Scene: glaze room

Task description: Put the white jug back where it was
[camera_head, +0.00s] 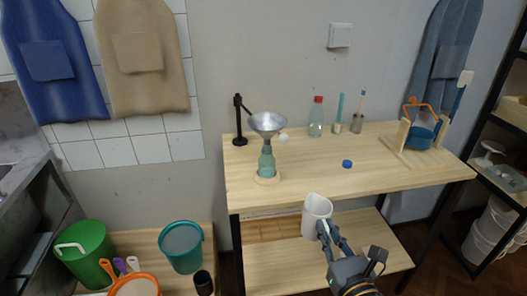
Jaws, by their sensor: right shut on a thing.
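The white jug (316,212) is in my right gripper (324,230), in front of the wooden table's front edge and above its lower shelf. The gripper is shut on the jug's right side, where the handle seems to be; the fingers partly hide it. The jug looks slightly tilted. The wooden table (215,160) is not touched by the jug as far as I can see. My left gripper does not show in the head view.
On the table stand a funnel (268,123) over a teal bottle (267,163), a red-capped bottle (316,119), a blue cap (347,163) and a wooden stand with a blue bowl (419,138). The table's front middle is clear. Buckets (182,248) stand lower left.

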